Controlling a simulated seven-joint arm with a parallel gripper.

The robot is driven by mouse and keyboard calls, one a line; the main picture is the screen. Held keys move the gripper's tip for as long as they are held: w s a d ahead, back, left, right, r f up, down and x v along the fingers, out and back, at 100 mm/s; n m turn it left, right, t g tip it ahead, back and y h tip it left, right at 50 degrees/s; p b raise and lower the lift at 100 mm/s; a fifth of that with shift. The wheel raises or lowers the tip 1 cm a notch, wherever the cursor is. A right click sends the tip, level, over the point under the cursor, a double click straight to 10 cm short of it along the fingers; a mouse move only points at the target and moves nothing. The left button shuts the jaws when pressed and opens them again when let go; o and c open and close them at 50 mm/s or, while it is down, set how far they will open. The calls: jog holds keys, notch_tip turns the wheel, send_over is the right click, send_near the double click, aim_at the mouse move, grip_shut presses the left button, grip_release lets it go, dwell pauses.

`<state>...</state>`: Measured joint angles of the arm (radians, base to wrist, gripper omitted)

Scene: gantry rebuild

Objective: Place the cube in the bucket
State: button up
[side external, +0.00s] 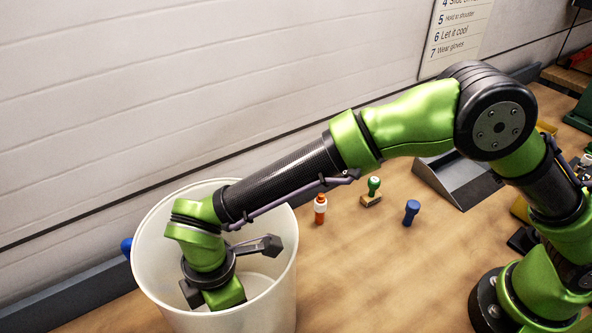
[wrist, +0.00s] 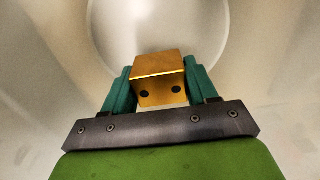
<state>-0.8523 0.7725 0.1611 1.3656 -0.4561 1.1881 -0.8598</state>
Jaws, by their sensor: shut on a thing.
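The white bucket (side external: 281,285) stands on the table at the lower left of the side view. The end of my arm reaches down inside it. In the side view the bucket wall hides my fingertips and the cube. In the wrist view, my gripper (wrist: 160,88) has its two teal fingers shut on a golden cube (wrist: 160,66), one on each side. The cube shows two dark dots on its near face. The bucket's pale round bottom (wrist: 120,28) shows beyond the cube, and its walls surround the view. I cannot tell whether the cube touches the bottom.
Right of the bucket stand an orange-and-white bottle (side external: 320,209), a green-handled stamp (side external: 373,192) and a blue stamp (side external: 411,212). A grey sloped tray (side external: 458,178) lies behind them. A white wall rises behind the table. The wooden tabletop (side external: 375,275) at front centre is clear.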

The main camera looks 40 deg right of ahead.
jog(key=shift+f, duration=1.8)
jog(key=shift+f, duration=0.1)
jog(key=o, duration=1.2)
jog(key=shift+f, duration=0.1)
notch_tip(320, 180, up, 12)
jog(key=shift+r, duration=0.2)
